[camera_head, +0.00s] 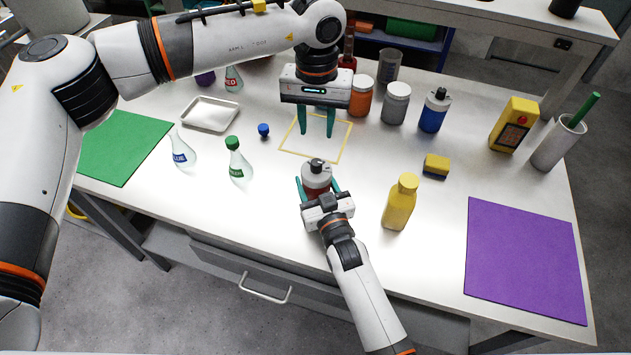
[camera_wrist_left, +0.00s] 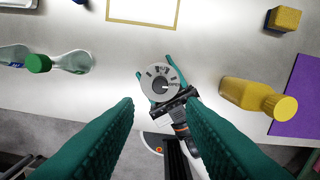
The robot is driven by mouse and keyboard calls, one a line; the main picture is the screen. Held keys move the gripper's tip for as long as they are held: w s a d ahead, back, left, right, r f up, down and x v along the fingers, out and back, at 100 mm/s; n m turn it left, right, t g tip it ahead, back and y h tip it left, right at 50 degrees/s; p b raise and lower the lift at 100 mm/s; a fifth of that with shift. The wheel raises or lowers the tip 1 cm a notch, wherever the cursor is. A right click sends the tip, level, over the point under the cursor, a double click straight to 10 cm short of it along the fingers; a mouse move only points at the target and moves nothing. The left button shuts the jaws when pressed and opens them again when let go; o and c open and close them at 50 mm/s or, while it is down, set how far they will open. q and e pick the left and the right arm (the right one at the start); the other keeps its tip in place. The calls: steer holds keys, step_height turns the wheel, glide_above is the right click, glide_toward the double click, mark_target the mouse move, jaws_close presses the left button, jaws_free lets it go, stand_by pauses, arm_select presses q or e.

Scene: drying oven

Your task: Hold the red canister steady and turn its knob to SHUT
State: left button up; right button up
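The red canister (camera_head: 316,186) stands upright near the table's front edge, with a grey top and a small dark knob (camera_head: 316,163). From above, in the left wrist view, the canister's round grey top (camera_wrist_left: 155,85) carries dark marks too small to read, so the knob's setting is unclear. My right gripper (camera_head: 317,182) reaches in from the front, its teal fingers closed against both sides of the canister. My left gripper (camera_head: 317,121) points down behind the canister, open and empty. Its spread fingers frame the canister in the left wrist view.
A yellow bottle (camera_head: 401,203) stands right of the canister, and a green-capped flask (camera_head: 238,162) stands to the left. A yellow outline (camera_head: 340,150) marks the table below my left gripper. Several jars and bottles stand behind. A purple mat (camera_head: 523,260) lies at right.

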arm_select(q)
steer(key=shift+o, duration=0.7)
steer(key=s+d+f+n+g+h, duration=0.1)
steer(key=s+d+f+g+h, duration=0.1)
steer(key=s+d+f+h, duration=0.2)
steer(key=n+t+h, duration=1.1)
steer(key=n, duration=1.4)
glide_toward(316, 161)
steer(key=x, duration=1)
steer(key=shift+f, duration=0.1)
steer(key=shift+s, duration=0.1)
steer(key=shift+c, duration=0.2)
